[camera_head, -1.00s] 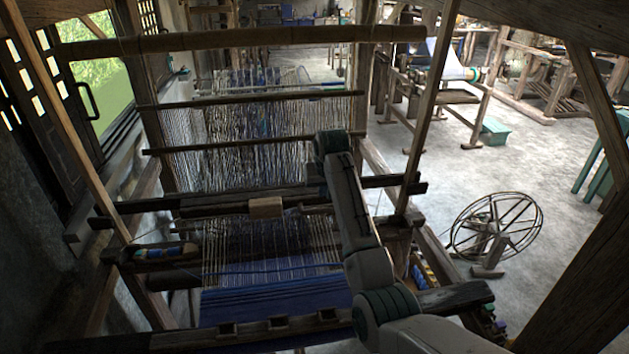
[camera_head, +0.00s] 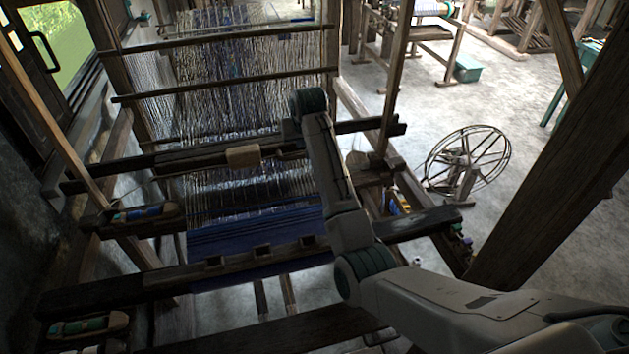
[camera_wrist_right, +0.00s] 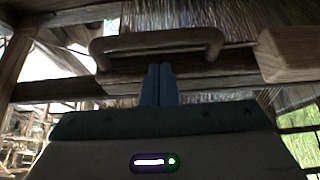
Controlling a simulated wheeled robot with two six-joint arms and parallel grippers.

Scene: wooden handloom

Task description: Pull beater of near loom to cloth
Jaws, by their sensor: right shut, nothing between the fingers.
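The beater (camera_head: 200,158) of the near loom is a dark wooden crossbar with a pale wooden block (camera_head: 243,155). It lies across the warp, with a stretch of bare threads between it and the blue cloth (camera_head: 255,230). In the right wrist view, my right gripper (camera_wrist_right: 158,72) is shut and empty. Its fingertips are just below a curved wooden handle (camera_wrist_right: 158,42) on the beam; I cannot tell whether they touch. The pale block (camera_wrist_right: 290,52) is at the right there. In the head view my right arm hides the gripper's fingers and the beater's right part. My left gripper is out of view.
The front beam (camera_head: 160,275) crosses before the cloth. Shuttles lie at the left, one on a ledge (camera_head: 145,215) and one lower (camera_head: 90,327). A spoked wheel (camera_head: 468,160) stands on the floor at right. A thick post (camera_head: 540,170) rises at the right.

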